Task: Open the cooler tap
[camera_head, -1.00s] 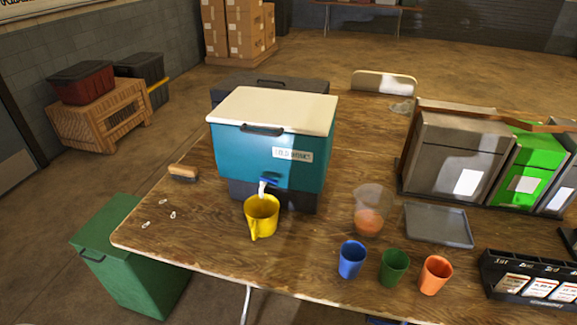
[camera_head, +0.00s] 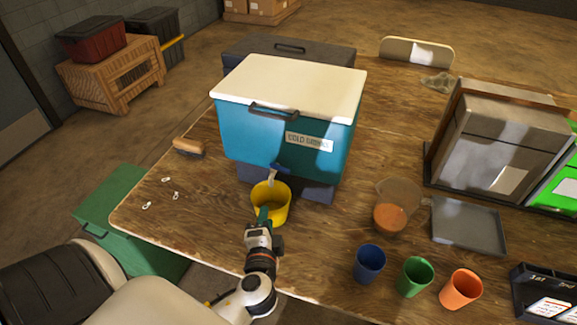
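The teal cooler (camera_head: 250,138) with a white lid stands on a dark base on the wooden table. Its tap (camera_head: 274,172), with a blue lever and a pale spout, is low on the front face. A yellow mug (camera_head: 284,206) stands under the spout. My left gripper (camera_head: 264,215) is in front of the mug, overlapping its near side in the picture, a little below the tap. Its fingers are small and seen from behind, so I cannot tell whether they are open or shut, or whether they touch the mug. My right gripper is not in view.
Blue (camera_head: 369,263), green (camera_head: 415,277) and orange (camera_head: 461,289) cups stand at the front right. A clear pitcher with orange liquid (camera_head: 391,217) and a grey tray (camera_head: 468,226) are behind them. A brush (camera_head: 188,148) lies left of the cooler. The table's left front corner is mostly clear.

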